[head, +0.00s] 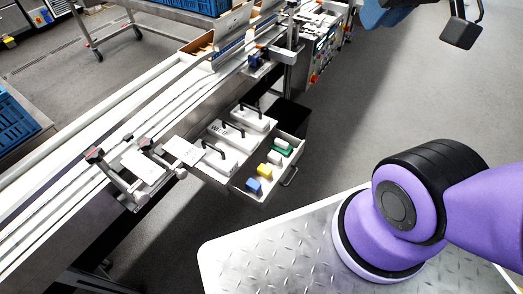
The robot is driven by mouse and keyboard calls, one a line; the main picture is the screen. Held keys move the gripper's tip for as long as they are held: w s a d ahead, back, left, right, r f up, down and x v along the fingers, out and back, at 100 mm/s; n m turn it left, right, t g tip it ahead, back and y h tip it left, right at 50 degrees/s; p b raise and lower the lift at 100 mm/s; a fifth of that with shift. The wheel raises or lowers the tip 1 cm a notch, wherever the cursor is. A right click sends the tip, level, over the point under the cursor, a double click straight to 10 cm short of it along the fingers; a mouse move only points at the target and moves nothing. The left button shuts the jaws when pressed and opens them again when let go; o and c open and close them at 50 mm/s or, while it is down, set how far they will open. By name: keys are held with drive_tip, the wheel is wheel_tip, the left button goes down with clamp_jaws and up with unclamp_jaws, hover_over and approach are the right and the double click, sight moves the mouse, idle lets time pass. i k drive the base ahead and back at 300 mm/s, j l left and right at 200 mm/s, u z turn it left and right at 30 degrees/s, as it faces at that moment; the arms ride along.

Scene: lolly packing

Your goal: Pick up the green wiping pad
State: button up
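The green wiping pad (285,151) is small and sits in an open grey drawer (259,194) below the conveyor, at its far right end. A white piece (282,143) lies against or on it and hides part of it; I cannot tell which. My purple arm shows at the lower right, well apart from the drawer. My gripper cannot be made out in this view.
The drawer also holds a yellow block (264,169), a blue block (253,185) and another white piece (274,157). Beside them are white plates with black handles (235,134). A drawer handle (290,177) sticks out in front.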

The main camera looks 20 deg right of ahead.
sight(279, 145)
drive_tip(key=z, duration=0.3)
drive_tip(key=u, duration=2.3)
drive_tip(key=z, duration=2.3)
drive_tip(key=i+l+u, duration=0.2)
drive_tip(key=l, duration=0.3)
drive_tip(key=i+l+u, duration=0.2)
drive_tip(key=l, duration=0.3)
drive_tip(key=i+l+u, duration=0.2)
drive_tip(key=l, duration=0.3)
drive_tip(key=l+u, duration=0.2)
drive_tip(key=l, duration=0.35)
drive_tip(key=l+u, duration=0.2)
drive_tip(key=l, duration=0.35)
drive_tip(key=i, duration=0.05)
